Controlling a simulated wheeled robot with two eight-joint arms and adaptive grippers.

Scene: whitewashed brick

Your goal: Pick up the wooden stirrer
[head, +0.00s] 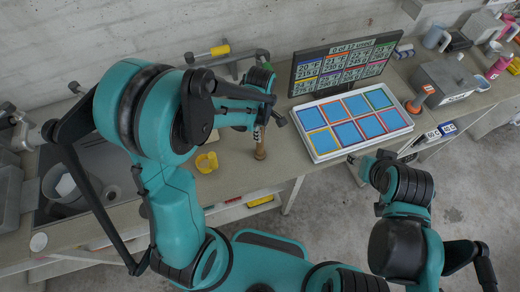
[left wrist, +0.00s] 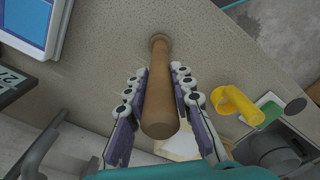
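The wooden stirrer (head: 260,151) stands upright on the counter, a brown rod with a wider foot. In the left wrist view the stirrer (left wrist: 158,85) runs between the two fingers, its top end toward the palm. My left gripper (head: 262,126) is around its upper part from above; the wrist view shows the left gripper (left wrist: 158,72) with a finger on each side and narrow gaps beside the rod, so it looks open. My right gripper (head: 362,162) is in front of the tray, away from the stirrer; its fingers are too small to read.
A yellow ring-shaped holder (head: 206,162) stands left of the stirrer. A white tray with coloured squares (head: 318,153) lies to the right, with a display screen (head: 345,65) behind it. A sink (head: 95,165) is at the left. An orange-handled stamp (head: 420,98) stands beyond the tray.

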